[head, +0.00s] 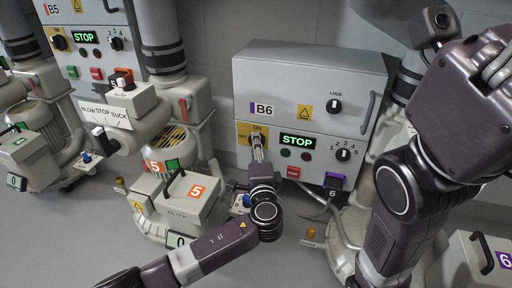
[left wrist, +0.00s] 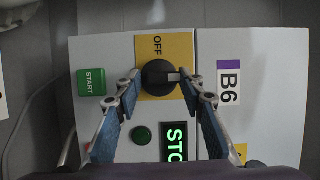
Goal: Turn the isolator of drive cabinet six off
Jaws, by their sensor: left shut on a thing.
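Drive cabinet B6 (head: 315,85) is a grey box on the wall with a lit green STOP display (head: 298,141). Its isolator is a black knob (left wrist: 160,75) on a yellow plate (left wrist: 157,48), with OFF on the cabinet's left side and ON at the top. My left gripper (head: 258,150) is at this isolator, its fingers closed on either side of the knob; they also show in the left wrist view (left wrist: 160,80). The knob's pale mark appears to point toward the ON side. The ON label is hidden in the left wrist view.
Beside the isolator are the LOCK switch (head: 335,106), a red button (head: 293,171) and a numbered selector (head: 343,154). Cabinet B5 (head: 95,45) hangs at left. A filter unit marked 5 (head: 190,205) stands below. My right arm covers the right side.

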